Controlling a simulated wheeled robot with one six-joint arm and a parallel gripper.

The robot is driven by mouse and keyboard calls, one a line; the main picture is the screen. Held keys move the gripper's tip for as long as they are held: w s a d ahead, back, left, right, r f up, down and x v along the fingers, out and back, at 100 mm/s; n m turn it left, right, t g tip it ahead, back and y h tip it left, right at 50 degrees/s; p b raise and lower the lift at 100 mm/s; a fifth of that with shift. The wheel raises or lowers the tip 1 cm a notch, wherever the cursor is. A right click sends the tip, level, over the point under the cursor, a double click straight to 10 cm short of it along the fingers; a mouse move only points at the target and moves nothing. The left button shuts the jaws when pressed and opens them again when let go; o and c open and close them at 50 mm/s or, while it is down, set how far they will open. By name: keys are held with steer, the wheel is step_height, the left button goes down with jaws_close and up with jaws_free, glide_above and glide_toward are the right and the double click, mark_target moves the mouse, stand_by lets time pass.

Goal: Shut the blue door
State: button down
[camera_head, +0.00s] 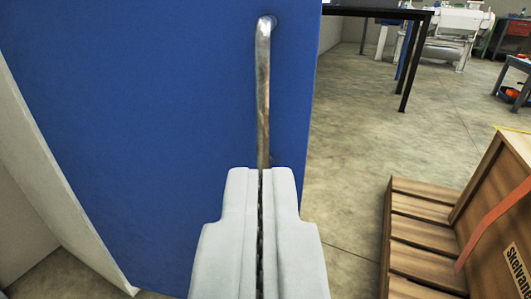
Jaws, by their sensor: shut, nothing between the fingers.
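The blue door (160,110) fills the left and middle of the view. Its free edge runs down the right side, and beyond it the room shows. A vertical metal bar handle (263,90) is fixed near that edge. My gripper (261,172) is shut, with its fingers side by side and nothing between them. Its tips line up with the lower part of the handle and hide its bottom end. I cannot tell whether the fingertips touch the handle or the door.
A pale door frame or wall (50,170) stands at the left. A wooden crate (425,235) sits on the floor at the lower right. A black-legged table (408,60) and a white machine (455,30) stand farther back. Concrete floor (375,140) is clear between the door and the crate.

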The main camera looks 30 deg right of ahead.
mark_target(263, 81)
steer(key=x, duration=1.3)
steer(key=shift+w, duration=0.15)
steer(key=shift+d, duration=0.15)
